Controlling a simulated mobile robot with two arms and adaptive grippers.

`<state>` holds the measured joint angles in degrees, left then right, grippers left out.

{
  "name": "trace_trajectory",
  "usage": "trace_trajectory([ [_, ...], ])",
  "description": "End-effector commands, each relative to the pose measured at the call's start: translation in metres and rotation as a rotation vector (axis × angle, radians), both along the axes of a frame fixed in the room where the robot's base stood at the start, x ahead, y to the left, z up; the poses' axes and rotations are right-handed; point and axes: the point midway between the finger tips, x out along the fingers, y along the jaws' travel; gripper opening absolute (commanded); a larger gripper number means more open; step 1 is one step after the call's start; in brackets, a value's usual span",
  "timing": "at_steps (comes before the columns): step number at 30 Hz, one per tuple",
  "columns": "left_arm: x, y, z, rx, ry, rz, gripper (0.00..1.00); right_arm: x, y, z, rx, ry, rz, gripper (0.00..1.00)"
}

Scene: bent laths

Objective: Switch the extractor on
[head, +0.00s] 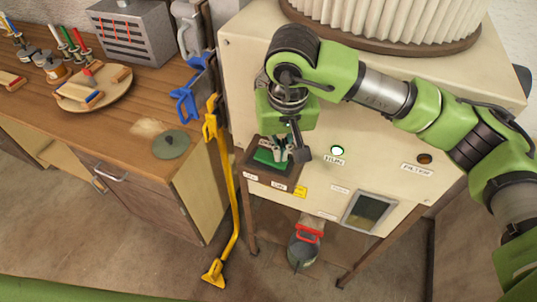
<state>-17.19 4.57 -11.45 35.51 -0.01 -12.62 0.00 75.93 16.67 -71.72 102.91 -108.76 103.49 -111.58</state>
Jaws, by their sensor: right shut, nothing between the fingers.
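The extractor (240,75) is a cream cabinet with a pleated white filter (400,14) on top. On its front left is a dark switch box (254,172) with a green part (266,158) in it and small labels below. My right gripper (283,150) is shut and empty, pointing down at the switch box. It hides part of the green part; I cannot tell whether they touch. A second lamp (424,159), above a label, is dull brown. My left gripper is out of view.
A wooden bench (130,128) on the left holds a round board (105,98), a green disc (171,145) and a grey slotted box (132,35). A blue clamp (185,103) and yellow bar clamp (228,190) stand between bench and extractor.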

Motion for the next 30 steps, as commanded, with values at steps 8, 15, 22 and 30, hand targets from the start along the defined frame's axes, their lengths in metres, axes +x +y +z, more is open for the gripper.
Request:
trace_trajectory([
  [8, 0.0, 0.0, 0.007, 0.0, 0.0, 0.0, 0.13, 0.0, 0.0, 0.025, 0.0, -0.002, 0.0, 0.0],
  [15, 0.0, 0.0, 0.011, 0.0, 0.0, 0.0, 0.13, 0.0, 0.0, 0.044, -0.001, -0.002, 0.0, 0.0],
  [22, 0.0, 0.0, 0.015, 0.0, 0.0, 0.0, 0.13, 0.0, 0.0, 0.059, 0.0, -0.001, 0.0, 0.0],
  [30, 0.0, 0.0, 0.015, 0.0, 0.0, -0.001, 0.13, 0.0, 0.0, 0.061, 0.0, 0.0, 0.0, 0.0],
])
